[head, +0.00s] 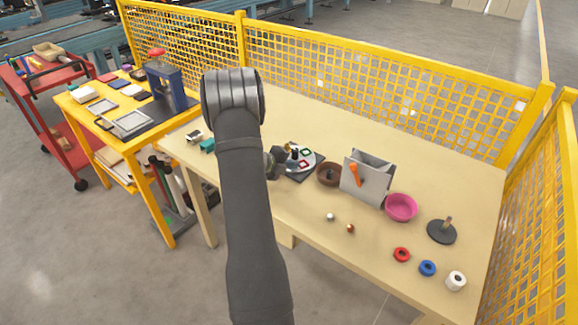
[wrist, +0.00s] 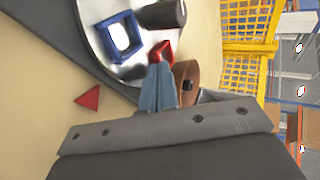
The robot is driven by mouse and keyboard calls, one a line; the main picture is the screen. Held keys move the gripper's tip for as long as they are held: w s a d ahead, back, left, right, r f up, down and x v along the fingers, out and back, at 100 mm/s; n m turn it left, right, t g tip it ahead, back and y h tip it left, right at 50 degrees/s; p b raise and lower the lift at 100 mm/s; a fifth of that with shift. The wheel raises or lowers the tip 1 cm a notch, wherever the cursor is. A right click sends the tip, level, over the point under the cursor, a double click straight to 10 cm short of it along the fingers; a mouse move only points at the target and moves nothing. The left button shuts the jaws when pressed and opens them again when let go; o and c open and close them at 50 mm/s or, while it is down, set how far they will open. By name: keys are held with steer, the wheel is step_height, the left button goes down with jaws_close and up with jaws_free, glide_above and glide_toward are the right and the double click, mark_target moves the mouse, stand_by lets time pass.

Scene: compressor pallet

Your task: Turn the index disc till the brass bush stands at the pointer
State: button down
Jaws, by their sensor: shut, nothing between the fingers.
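The index disc (head: 309,163) is pale and round on a dark base plate (head: 304,176), with coloured square frames and a dark upright part on it. In the wrist view, the shiny disc (wrist: 96,14) fills the top, carrying a blue square frame (wrist: 123,36), a dark cylinder (wrist: 163,14) and a red piece (wrist: 161,50). My gripper (wrist: 158,66) is shut and empty, its fingertips at the disc's edge by the red piece; contact is unclear. A red triangle (wrist: 88,97), possibly the pointer, lies beside the base plate. I cannot make out the brass bush.
A brown bowl (head: 328,174), a grey bin (head: 362,180) and a pink bowl (head: 402,207) stand right of the disc. Yellow mesh fencing (head: 380,85) borders the table.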

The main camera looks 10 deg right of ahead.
mark_target(313, 163)
steer(key=shift+s+d+n+t+y, duration=0.2)
steer(key=shift+d+n+t+y, duration=0.45)
steer(key=shift+n+t, duration=0.5)
stand_by(0.5)
steer(key=shift+d+n+t, duration=0.25)
steer(key=shift+n, duration=0.1)
steer(key=shift+w+d+y, duration=0.1)
steer(key=shift+d+y, duration=0.15)
steer(key=shift+d, duration=0.9)
steer(key=shift+w+d, duration=0.3)
steer(key=shift+d, duration=0.5)
steer(key=shift+w+d, duration=0.75)
steer(key=shift+d, duration=0.15)
steer(key=shift+w+d, duration=0.4)
steer(key=shift+w, duration=0.1)
steer(key=shift+w+d+r+n+t+y, duration=0.15)
steer(key=shift+w+n+t+y, duration=0.15)
steer(key=shift+n, duration=0.2)
